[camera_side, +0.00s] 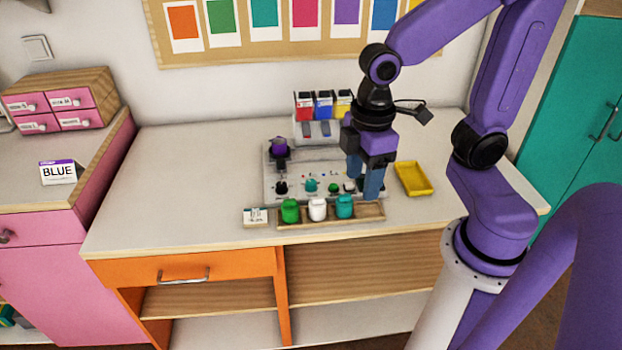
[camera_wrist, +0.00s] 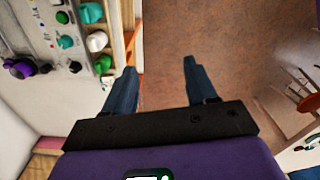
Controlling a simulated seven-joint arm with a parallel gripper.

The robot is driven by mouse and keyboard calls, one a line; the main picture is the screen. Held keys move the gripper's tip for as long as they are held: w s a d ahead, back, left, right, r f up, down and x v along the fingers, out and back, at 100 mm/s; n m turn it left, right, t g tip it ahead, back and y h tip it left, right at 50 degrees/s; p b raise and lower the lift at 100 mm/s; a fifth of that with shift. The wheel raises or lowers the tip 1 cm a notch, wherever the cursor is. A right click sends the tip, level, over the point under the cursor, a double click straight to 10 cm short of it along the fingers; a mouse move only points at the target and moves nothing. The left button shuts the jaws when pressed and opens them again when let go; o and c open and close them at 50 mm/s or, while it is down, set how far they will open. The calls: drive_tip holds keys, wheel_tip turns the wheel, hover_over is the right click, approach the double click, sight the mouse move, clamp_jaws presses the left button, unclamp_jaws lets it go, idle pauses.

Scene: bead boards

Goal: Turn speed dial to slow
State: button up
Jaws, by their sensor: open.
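A grey control panel (camera_side: 300,165) lies on the counter with several small controls. A teal knob (camera_side: 311,185) sits near its front edge, and it also shows in the wrist view (camera_wrist: 65,42). A green button (camera_side: 333,188) is right of it and a black control (camera_side: 281,187) is left of it. The labels are too small to read, so I cannot tell which control is the speed dial. My gripper (camera_side: 364,182) is open and empty, pointing down near the panel's right front end, right of the knob. In the wrist view my gripper (camera_wrist: 159,70) has nothing between its fingers.
A wooden tray (camera_side: 370,216) with green, white and teal jars stands in front of the panel. A dispenser with red, blue and yellow packs (camera_side: 322,105) stands behind. A yellow tray (camera_side: 413,179) is to the right. The counter's left part is clear.

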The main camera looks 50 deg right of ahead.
drive_tip(key=w+d+f+m, duration=0.15)
drive_tip(key=w+d, duration=0.25)
drive_tip(key=w, duration=0.9)
drive_tip(key=m, duration=0.1)
hover_over(311, 181)
wheel_tip(311, 181, down, 2)
drive_tip(key=f, duration=0.1)
wheel_tip(311, 181, down, 17)
drive_tip(key=shift+r, duration=0.1)
drive_tip(key=c, duration=1.1)
